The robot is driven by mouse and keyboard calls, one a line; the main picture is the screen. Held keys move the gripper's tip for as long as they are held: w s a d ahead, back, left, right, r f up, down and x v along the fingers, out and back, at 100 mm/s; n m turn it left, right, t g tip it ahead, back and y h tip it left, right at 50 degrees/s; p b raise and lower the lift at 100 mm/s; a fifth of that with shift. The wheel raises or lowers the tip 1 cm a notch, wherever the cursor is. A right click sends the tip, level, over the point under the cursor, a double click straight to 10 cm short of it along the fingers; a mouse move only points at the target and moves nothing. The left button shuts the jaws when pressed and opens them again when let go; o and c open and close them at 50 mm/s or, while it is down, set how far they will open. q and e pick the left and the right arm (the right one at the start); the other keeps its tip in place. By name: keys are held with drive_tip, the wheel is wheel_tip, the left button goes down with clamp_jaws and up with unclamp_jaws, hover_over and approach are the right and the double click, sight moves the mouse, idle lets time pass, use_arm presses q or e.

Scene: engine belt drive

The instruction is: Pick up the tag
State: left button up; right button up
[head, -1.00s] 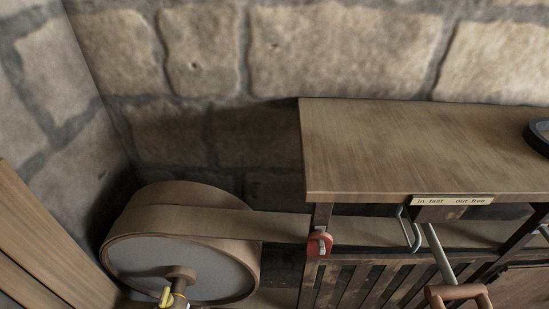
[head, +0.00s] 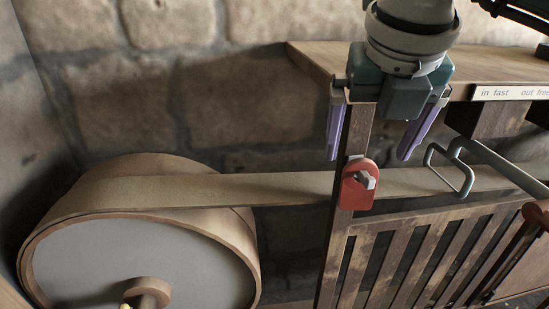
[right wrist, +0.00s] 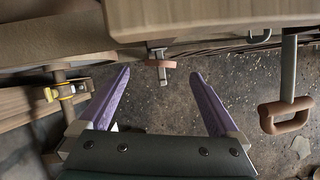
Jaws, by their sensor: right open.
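A red tag (head: 358,190) with a rounded top hangs on a grey metal peg on the front of the dark post. In the right wrist view the tag (right wrist: 160,64) shows nearly edge-on, as a thin orange-red piece around the peg, between and just beyond my fingertips. My right gripper (head: 368,157) is open, its two purple fingers pointing down, one to each side of the post and a little above the tag in the head view. Nothing is between the fingers (right wrist: 160,76). My left gripper is not in view.
A wooden top (head: 310,62) overhangs the post. A belt (head: 270,188) runs from a large wheel (head: 150,265) behind the post. Right of the tag are a grey metal hook (head: 462,178), a lever (right wrist: 287,110) with a brown handle, and slats (head: 415,265).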

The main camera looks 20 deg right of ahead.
sight(362, 171)
drive_tip(key=x, duration=0.7)
drive_tip(key=shift+s+f, duration=0.15)
drive_tip(key=shift+s, duration=0.05)
drive_tip(key=shift+c, duration=0.4)
drive_tip(key=c, duration=1.3)
